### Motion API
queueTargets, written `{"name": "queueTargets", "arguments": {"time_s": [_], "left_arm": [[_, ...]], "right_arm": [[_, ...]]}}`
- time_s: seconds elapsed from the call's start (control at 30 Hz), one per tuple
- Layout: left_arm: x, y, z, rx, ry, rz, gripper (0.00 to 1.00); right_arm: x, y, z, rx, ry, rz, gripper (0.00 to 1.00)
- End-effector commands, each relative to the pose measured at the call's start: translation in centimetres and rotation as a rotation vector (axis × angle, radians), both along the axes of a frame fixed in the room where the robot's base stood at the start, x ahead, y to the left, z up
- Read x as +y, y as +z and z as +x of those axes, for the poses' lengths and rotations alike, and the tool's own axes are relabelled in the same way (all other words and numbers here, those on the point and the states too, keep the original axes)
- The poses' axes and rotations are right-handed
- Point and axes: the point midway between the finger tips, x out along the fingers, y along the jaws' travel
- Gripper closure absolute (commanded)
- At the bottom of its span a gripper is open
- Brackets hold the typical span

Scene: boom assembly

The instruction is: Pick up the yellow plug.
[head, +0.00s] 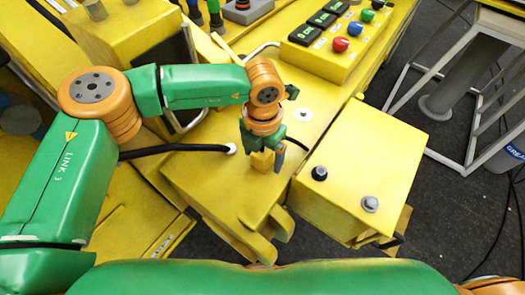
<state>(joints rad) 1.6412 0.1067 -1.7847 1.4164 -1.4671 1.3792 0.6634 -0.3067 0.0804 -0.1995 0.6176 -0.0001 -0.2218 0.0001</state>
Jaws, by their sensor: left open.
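My left gripper (268,150) points down over the yellow machine top in the middle of the head view. Its jaws are open. A small yellow block (262,161), which looks like the yellow plug, is just below the gripper and beside a blue-grey finger-like part. The wrist hides part of this block, and I cannot tell whether the jaws touch it. My right gripper is not in view.
A black cable ends at a white round fitting (230,148) left of the gripper. A white disc (303,115) lies behind it. A yellow box (360,170) with two knobs stands to the right. A button panel (335,40) is at the back.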

Motion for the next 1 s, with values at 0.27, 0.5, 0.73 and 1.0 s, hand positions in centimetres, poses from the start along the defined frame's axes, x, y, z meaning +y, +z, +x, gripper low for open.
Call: {"name": "queueTargets", "arguments": {"time_s": [0.27,0.5,0.73,1.0], "left_arm": [[0.0,-1.1,0.0,0.0,-0.001,-0.001,0.12],[0.0,-1.0,0.0,0.0,-0.001,-0.001,0.75],[0.0,-1.0,0.0,-0.001,0.0,-0.002,1.0],[0.0,0.0,0.1,-0.005,0.001,-0.002,1.0]], "right_arm": [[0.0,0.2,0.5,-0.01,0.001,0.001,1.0],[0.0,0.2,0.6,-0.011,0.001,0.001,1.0],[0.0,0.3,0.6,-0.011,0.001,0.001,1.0],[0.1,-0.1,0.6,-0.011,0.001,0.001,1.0]]}}
